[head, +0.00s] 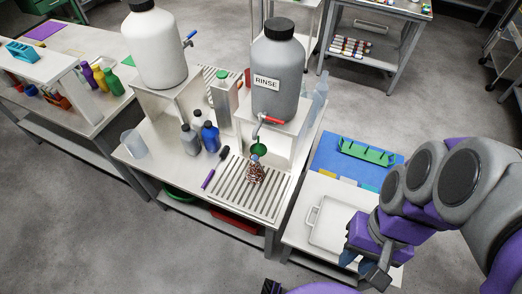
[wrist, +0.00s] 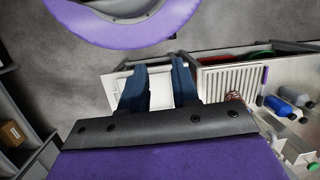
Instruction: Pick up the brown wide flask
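The brown wide flask (head: 255,174) appears as a small clear vessel with a brown-red pattern. It stands upright on the slatted drain board (head: 226,187), below a green funnel (head: 259,149) and the red-handled tap of the grey RINSE jug (head: 277,75). My gripper (head: 356,262) is well to the right of the flask and nearer the camera, above the white tray. In the wrist view, the two blue fingers (wrist: 159,80) are apart with nothing held between them.
A white tray (head: 318,224) and a blue mat with a green rack (head: 366,152) lie on the right bench. A purple-handled brush (head: 215,168), a blue bottle (head: 210,137) and a grey bottle (head: 190,140) are left of the flask. Open floor lies in front of the benches.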

